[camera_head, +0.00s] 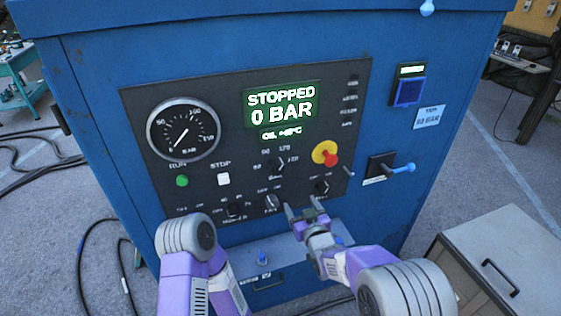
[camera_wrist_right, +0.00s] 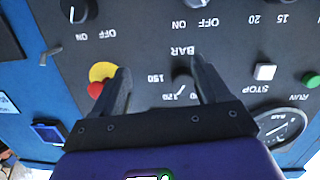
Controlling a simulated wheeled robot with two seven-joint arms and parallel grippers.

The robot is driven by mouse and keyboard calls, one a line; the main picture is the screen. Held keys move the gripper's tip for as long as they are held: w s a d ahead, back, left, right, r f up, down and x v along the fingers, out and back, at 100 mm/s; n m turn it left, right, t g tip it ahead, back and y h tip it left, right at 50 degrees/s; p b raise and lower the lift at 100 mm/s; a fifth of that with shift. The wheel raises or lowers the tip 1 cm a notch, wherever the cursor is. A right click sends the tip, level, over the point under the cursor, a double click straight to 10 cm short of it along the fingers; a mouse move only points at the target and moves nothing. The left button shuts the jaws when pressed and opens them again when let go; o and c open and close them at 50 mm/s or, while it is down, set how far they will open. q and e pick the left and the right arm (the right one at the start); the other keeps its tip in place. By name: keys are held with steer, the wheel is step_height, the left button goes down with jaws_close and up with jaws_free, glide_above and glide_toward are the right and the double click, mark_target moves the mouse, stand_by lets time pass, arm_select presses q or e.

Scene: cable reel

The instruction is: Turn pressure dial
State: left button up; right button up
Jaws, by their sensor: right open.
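The control panel shows in the head view with a black dial marked BAR (camera_head: 281,163), ringed by pressure numbers, below the green display (camera_head: 281,107) reading STOPPED 0 BAR. My right gripper (camera_head: 303,208) is open and empty, in front of the panel's lower part, below the dial in the picture. In the right wrist view, upside down, the dark BAR dial (camera_wrist_right: 182,79) shows between the open fingers (camera_wrist_right: 160,66), nearer the right-hand finger. I see no contact with it. My left arm shows at the lower left; its gripper is not visible.
A yellow and red stop button (camera_head: 325,153) sits right of the dial. A round gauge (camera_head: 183,130), green RUN button (camera_head: 182,181) and white STOP button (camera_head: 223,179) are to the left. Lower knobs (camera_head: 271,202) lie near my gripper. A blue lever (camera_head: 403,168) juts out at right.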

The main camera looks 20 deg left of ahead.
steer(key=n+y, duration=0.1)
steer(key=y, duration=0.1)
glide_toward(279, 170)
steer(key=w+a, duration=0.1)
steer(key=shift+t, duration=0.4)
steer(key=shift+p+x, duration=0.75)
steer(key=shift+x, duration=2.9)
steer(key=shift+f, duration=0.1)
steer(key=shift+c, duration=0.2)
steer(key=c, duration=1)
steer(key=n+b, duration=0.3)
steer(key=b, duration=0.1)
steer(key=n+b, duration=0.3)
steer(key=b, duration=0.1)
steer(key=n+b, duration=0.2)
steer(key=b, duration=0.2)
steer(key=shift+f+n, duration=0.25)
steer(key=shift+n, duration=0.15)
steer(key=shift+r+n+b, duration=0.15)
steer(key=shift+n+b, duration=1.55)
steer(key=o, duration=1)
